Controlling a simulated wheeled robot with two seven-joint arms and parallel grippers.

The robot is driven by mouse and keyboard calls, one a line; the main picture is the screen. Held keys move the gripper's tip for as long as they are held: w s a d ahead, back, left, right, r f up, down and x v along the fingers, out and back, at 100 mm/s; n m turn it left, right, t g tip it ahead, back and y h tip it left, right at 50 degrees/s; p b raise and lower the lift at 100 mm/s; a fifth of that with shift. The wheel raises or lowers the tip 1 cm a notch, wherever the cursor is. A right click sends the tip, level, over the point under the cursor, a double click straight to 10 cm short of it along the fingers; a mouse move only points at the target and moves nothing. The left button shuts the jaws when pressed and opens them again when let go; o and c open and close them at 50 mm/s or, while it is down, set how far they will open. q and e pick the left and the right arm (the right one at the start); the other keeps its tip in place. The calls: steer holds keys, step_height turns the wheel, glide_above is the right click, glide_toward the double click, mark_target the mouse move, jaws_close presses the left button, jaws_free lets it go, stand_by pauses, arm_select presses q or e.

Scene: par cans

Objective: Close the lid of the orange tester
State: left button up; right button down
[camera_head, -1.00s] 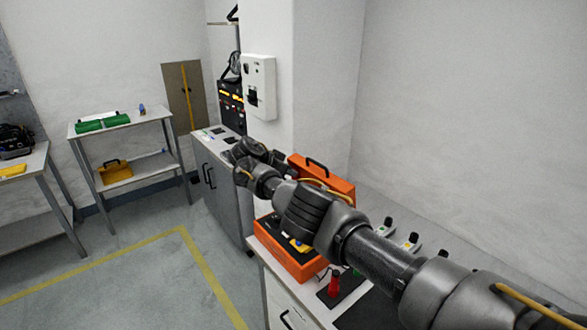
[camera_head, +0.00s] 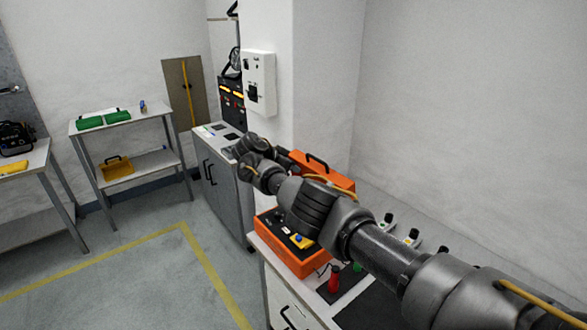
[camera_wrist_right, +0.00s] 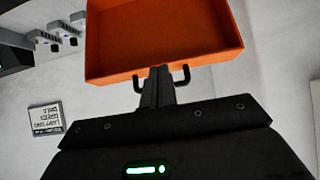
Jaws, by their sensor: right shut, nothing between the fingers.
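The orange tester (camera_head: 293,261) stands on the white bench with its dark panel facing up. Its lid (camera_head: 335,178) stands open at the back, with a black handle (camera_head: 318,161) on its upper edge. My right arm crosses in front and hides part of the lid and panel. My right gripper (camera_head: 246,152) is beyond the tester, left of the lid in the head view; its fingertips are hard to make out there. In the right wrist view the shut, empty fingers (camera_wrist_right: 158,84) are at the rim of the lid (camera_wrist_right: 160,38), between the handle's ends; contact cannot be told.
A red item (camera_head: 334,281) lies on a dark mat beside the tester. Several small devices (camera_head: 411,237) stand along the wall. A grey cabinet (camera_head: 222,190) is beyond the bench, below a white wall box (camera_head: 259,83).

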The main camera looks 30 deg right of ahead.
steer(key=d+r, duration=0.2)
steer(key=d, duration=0.2)
steer(key=w+r+b+v, duration=0.1)
steer(key=b+v, duration=0.1)
steer(key=v, duration=0.7)
steer(key=shift+r, duration=0.3)
